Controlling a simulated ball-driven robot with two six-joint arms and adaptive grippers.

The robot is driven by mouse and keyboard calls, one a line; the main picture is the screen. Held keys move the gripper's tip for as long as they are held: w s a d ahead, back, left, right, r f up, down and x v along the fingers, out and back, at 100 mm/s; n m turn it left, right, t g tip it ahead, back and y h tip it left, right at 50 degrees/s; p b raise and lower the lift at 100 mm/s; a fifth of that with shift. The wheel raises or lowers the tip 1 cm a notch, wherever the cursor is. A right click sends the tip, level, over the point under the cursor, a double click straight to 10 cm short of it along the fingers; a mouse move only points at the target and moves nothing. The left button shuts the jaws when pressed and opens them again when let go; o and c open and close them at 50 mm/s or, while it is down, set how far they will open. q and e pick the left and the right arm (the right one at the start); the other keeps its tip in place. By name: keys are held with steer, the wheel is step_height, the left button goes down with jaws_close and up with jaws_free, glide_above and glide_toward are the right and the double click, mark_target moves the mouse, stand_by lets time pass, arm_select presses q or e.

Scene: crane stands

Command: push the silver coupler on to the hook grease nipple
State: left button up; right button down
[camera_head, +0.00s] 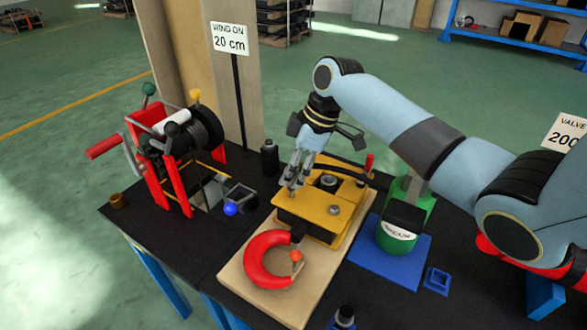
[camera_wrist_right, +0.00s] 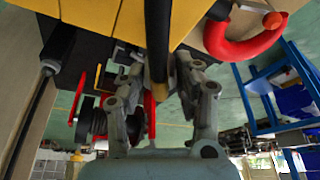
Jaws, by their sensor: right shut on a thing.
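The hook block is yellow with round grey fittings on top (camera_head: 318,208), and its red hook (camera_head: 266,262) lies toward the front with an orange-red tip piece. My right gripper (camera_head: 291,188) points down at the left edge of the yellow block. The yellow block also shows in the right wrist view (camera_wrist_right: 110,18). My left gripper is out of view.
A green grease pot (camera_head: 401,235) stands on a blue mat (camera_head: 366,259) right of the hook board (camera_head: 238,283). A red-framed winch (camera_head: 176,150) stands at the left. A black bottle (camera_head: 270,157) and sign post (camera_head: 239,100) are behind. The black table's front left is mostly clear.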

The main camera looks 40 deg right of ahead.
mark_target(301, 163)
steer(key=shift+f+b, duration=0.55)
steer(key=shift+f, duration=0.45)
steer(key=c, duration=0.9)
jaws_free()
steer(key=shift+o, duration=0.2)
steer(key=p+v, duration=0.5)
steer(key=shift+r+p, duration=0.1)
steer(key=shift+p, duration=0.25)
